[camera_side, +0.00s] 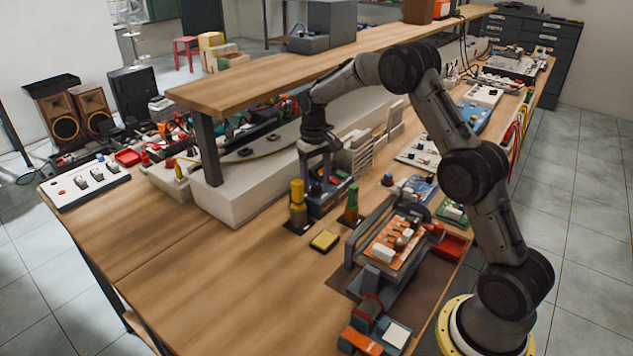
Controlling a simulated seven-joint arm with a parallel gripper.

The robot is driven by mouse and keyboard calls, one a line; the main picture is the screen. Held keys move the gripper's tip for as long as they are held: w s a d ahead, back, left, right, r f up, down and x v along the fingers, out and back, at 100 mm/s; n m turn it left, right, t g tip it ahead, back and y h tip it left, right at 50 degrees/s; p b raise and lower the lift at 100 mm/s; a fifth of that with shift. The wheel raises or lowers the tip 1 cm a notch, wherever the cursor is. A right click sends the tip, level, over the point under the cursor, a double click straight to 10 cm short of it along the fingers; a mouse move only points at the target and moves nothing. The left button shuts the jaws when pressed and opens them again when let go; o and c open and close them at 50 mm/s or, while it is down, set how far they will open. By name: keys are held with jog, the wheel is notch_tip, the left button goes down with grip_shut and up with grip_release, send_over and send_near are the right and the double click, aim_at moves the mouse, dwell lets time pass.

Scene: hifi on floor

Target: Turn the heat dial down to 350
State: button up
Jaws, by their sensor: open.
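My gripper (318,172) points down over a small dark box-shaped unit (322,203) near the middle of the bench. It is open, with its fingers very close to the unit; I cannot tell whether they touch it. The unit may be the one with the heat dial, but no dial or number can be read at this size. The gripper and wrist hide part of the unit's top and front.
A yellow-handled tool in a stand (298,205), a green-handled one (351,205) and a yellow pad (325,241) stand close by. A raised shelf (250,85) is behind. A vise-like fixture (385,250) is at right. The front left bench (200,280) is clear.

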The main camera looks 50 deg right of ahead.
jog(key=shift+f, duration=0.55)
grip_shut()
